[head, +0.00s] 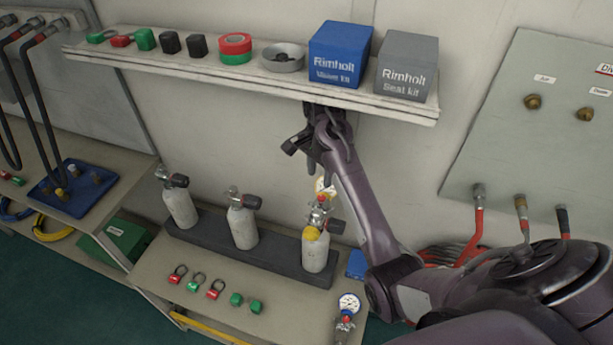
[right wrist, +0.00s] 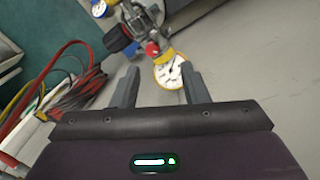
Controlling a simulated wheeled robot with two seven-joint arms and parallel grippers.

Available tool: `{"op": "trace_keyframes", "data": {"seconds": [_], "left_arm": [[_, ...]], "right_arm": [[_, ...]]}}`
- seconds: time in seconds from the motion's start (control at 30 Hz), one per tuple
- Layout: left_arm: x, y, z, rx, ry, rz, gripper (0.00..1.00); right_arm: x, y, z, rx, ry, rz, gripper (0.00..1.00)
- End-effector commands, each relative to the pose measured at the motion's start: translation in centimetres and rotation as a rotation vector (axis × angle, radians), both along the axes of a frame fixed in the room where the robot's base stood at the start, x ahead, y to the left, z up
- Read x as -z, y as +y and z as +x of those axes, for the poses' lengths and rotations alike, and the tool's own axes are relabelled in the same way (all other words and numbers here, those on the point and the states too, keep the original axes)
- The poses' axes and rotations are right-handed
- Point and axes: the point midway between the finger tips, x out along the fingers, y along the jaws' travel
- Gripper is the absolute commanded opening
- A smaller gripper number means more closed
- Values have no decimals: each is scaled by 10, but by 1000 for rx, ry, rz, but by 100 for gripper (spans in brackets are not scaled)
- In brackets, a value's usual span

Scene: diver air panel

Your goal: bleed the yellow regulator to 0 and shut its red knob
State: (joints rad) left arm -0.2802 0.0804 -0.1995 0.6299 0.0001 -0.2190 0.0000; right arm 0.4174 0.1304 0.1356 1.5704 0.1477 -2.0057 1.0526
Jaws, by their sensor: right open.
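The yellow regulator (head: 319,214) sits on top of the rightmost white cylinder (head: 315,256), with a yellow collar (head: 311,234). The red knob (right wrist: 152,49) sits beside the gauge. My right gripper (head: 304,156) is open and empty, above the regulator and under the shelf. In the right wrist view its fingers frame the gauge, apparently without touching. My left gripper is out of view.
A shelf (head: 260,79) with kit boxes and small parts hangs just above my right gripper. Two more cylinders (head: 242,222) (head: 181,205) stand left in the dark rack (head: 208,236). A blue-rimmed gauge (head: 349,303) stands at the bench front. Red and green tags lie there.

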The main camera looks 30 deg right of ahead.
Motion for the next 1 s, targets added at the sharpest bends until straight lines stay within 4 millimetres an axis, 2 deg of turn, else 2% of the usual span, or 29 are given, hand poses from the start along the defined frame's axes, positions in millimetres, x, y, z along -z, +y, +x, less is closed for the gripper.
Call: {"op": "trace_keyframes", "data": {"seconds": [0.1, 0.17, 0.4, 0.5, 0.57, 0.8, 0.93, 1.0], "left_arm": [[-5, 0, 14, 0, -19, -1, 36], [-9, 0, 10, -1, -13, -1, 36], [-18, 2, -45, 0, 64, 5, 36], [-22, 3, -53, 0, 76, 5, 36], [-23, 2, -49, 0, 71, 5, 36], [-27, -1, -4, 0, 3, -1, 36], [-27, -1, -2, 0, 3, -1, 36], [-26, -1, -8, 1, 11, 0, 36]], "right_arm": [[6, 0, 0, 6, 5, 3, 41], [13, 0, -1, 6, 6, 3, 41], [51, 0, -2, 4, 6, 3, 41], [64, 0, -1, 5, 4, 2, 41], [70, 0, -1, 5, 4, 2, 41], [78, 0, -1, 4, 1, 2, 41], [78, 0, -1, 4, 1, 2, 39], [78, 0, -1, 3, 1, 2, 30]]}}
